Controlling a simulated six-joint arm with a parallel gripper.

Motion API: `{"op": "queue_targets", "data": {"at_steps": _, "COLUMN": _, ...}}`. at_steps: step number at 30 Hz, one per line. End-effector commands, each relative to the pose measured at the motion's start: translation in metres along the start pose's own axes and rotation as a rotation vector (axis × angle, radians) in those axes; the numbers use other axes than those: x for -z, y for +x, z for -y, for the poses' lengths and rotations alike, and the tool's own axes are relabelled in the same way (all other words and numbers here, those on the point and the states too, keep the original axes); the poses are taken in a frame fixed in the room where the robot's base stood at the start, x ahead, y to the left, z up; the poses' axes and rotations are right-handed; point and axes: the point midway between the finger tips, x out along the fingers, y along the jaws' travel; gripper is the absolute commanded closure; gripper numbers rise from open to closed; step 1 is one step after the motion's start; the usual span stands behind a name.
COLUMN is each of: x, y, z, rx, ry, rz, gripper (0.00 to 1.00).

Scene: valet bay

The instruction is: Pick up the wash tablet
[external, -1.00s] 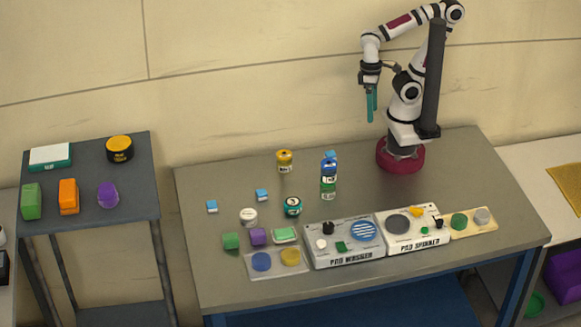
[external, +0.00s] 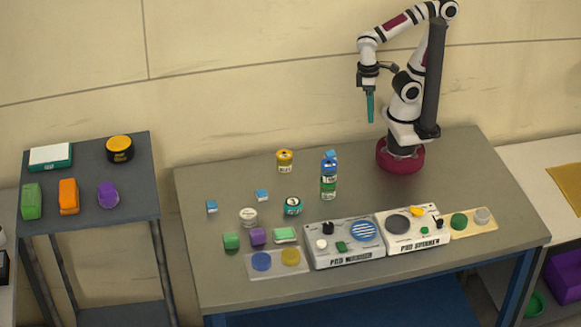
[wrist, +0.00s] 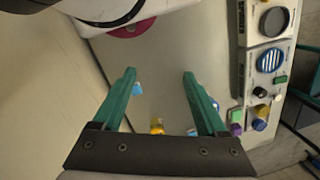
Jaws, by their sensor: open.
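Two small light-blue blocks, which look like wash tablets, lie on the grey table's left half: one farther left (external: 212,206) and one nearer the middle (external: 262,195). I cannot tell which one the task means. In the wrist view a small blue patch (wrist: 192,132) by the right finger may be one of them. My gripper (external: 370,120) is high above the table's back edge, well right of both blocks. Its teal fingers point down and overlap in the external view. In the wrist view my gripper (wrist: 159,74) is open, with its fingers wide apart and nothing held.
A blue-capped bottle (external: 329,175), yellow jar (external: 285,161), teal tin (external: 292,206) and white tin (external: 248,217) stand around the blocks. Green (external: 231,241) and purple (external: 258,236) blocks, a washer panel (external: 345,254) and a spinner panel (external: 415,240) line the front.

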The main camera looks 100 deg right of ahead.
Motion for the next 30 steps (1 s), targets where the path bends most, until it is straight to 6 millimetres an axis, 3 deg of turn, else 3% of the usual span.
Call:
{"op": "queue_targets", "data": {"at_steps": 5, "x": 0.037, "y": 0.034, "z": 0.005, "rx": -0.420, "ry": -0.808, "rz": 0.202, "gripper": 0.25}}
{"op": "queue_targets", "data": {"at_steps": 9, "x": 0.068, "y": 0.071, "z": 0.035, "rx": -0.733, "ry": -1.448, "rz": 0.377, "gripper": 0.25}}
{"op": "queue_targets", "data": {"at_steps": 12, "x": 0.078, "y": 0.091, "z": 0.053, "rx": -0.871, "ry": -1.722, "rz": 0.467, "gripper": 0.25}}
{"op": "queue_targets", "data": {"at_steps": 15, "x": 0.081, "y": 0.099, "z": 0.062, "rx": -0.929, "ry": -1.832, "rz": 0.504, "gripper": 0.25}}
{"op": "queue_targets", "data": {"at_steps": 20, "x": 0.084, "y": 0.103, "z": 0.058, "rx": -0.933, "ry": -1.838, "rz": 0.509, "gripper": 0.25}}
{"op": "queue_targets", "data": {"at_steps": 30, "x": 0.116, "y": 0.156, "z": -0.004, "rx": -0.930, "ry": -1.833, "rz": 0.512, "gripper": 0.25}}
